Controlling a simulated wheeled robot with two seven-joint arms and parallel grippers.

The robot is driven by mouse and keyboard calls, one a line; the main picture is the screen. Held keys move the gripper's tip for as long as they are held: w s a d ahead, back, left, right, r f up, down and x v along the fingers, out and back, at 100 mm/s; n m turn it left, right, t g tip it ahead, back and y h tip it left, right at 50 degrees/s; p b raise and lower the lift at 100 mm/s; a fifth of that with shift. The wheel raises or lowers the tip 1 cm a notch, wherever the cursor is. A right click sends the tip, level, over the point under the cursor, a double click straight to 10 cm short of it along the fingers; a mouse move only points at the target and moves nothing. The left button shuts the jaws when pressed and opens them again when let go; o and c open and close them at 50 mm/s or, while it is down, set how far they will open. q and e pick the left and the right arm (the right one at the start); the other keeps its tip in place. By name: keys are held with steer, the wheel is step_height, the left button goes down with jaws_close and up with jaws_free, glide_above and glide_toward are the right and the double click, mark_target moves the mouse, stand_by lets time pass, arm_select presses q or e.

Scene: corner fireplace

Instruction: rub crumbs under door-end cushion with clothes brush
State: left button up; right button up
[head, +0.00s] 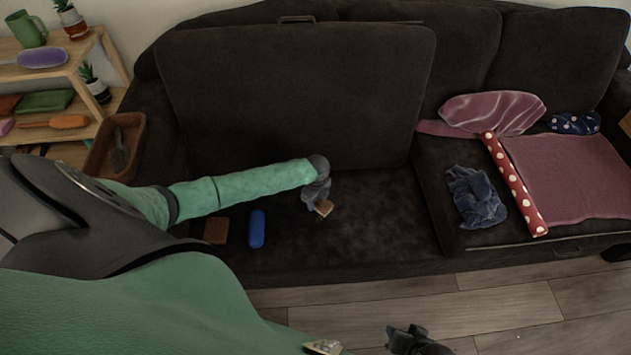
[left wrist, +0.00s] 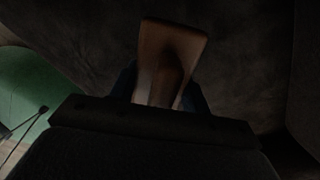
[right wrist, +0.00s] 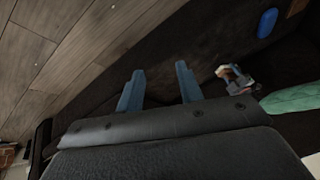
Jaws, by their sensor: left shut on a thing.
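A large dark seat cushion (head: 300,90) stands tilted up against the sofa back, its handle at the top edge. The bare sofa deck (head: 385,235) shows below it. My left gripper (head: 318,198) is over this deck, shut on the wooden clothes brush (head: 323,208). The brush's brown wood (left wrist: 168,60) stands out between the fingers in the left wrist view; its bristles are hidden. Crumbs cannot be made out clearly on the dark fabric. My right gripper (right wrist: 160,88) is open and empty, low in front of the sofa above the floor.
A blue case (head: 257,229) and a brown block (head: 215,231) lie on the deck's left part. The right seat holds a crumpled blue cloth (head: 475,197), a dotted roll (head: 515,185) and pink fabric (head: 570,175). A brown tray (head: 138,130) and wooden shelf (head: 60,70) stand left.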

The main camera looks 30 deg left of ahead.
steer(key=r, duration=0.4)
steer(key=shift+w+d+r+p, duration=0.2)
steer(key=shift+w+p, duration=0.05)
steer(key=shift+p, duration=0.1)
steer(key=shift+f, duration=0.1)
